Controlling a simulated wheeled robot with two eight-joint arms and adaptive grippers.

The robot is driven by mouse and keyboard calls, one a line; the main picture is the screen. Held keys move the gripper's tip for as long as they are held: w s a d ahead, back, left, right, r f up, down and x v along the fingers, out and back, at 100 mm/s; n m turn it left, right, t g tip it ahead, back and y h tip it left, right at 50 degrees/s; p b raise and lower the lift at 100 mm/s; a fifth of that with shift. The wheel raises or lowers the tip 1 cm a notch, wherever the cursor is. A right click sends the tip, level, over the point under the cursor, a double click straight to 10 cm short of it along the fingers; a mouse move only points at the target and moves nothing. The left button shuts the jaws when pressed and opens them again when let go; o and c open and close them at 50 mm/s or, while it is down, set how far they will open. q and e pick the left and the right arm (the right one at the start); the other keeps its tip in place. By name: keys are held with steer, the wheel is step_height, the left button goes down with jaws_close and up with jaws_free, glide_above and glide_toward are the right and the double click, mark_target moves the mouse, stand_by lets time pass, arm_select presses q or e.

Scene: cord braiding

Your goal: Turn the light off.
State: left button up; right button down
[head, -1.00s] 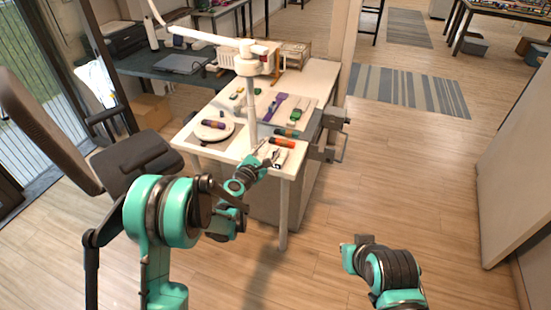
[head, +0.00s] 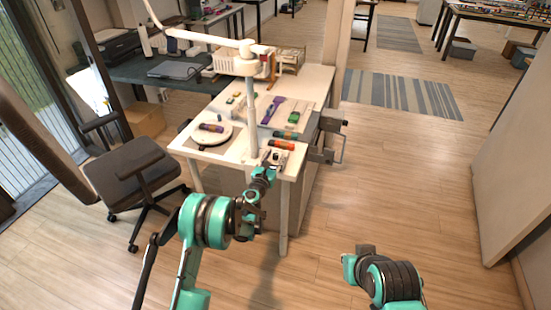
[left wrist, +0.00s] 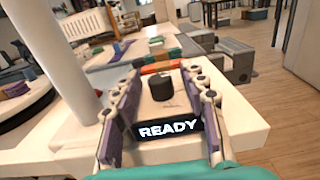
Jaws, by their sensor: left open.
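A white lamp-like stand has an upright pole (head: 252,120) at the worktable's near end and a long jointed arm (head: 205,38) above. The pole also shows at the left of the left wrist view (left wrist: 50,58). My left gripper (head: 271,158) is over the table's near right corner. In the left wrist view its two fingers (left wrist: 158,98) are spread, with a short black knob-like cylinder (left wrist: 162,88) between them in the picture. I cannot tell whether they touch it. A dark panel reading READY (left wrist: 168,131) is nearer. My right arm (head: 385,275) is low at right; its fingers are not clear.
A dark office chair (head: 130,165) stands at left. Floor at right is open.

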arm_select(q)
steer(key=shift+w+d, duration=0.1)
steer(key=shift+w, duration=0.1)
jaws_close()
steer(key=shift+n+y, duration=0.3)
steer(key=shift+y, duration=0.1)
steer(key=n+y, duration=0.1)
steer(key=y, duration=0.1)
steer(key=n+t+y, duration=0.1)
steer(key=n+y, duration=0.1)
steer(key=y, duration=0.1)
steer(key=shift+d+n+y, duration=0.15)
steer(key=shift+n+y, duration=0.15)
steer(key=n+g+y, duration=0.1)
steer(key=n+y, duration=0.1)
steer(key=y, duration=0.2)
steer(key=n+g+y, duration=0.1)
steer(key=n+y, duration=0.2)
steer(key=y, duration=0.1)
steer(key=shift+n, duration=0.3)
steer(key=shift+g+y, duration=0.4)
steer(key=shift+y, duration=0.1)
steer(key=shift+r, duration=0.1)
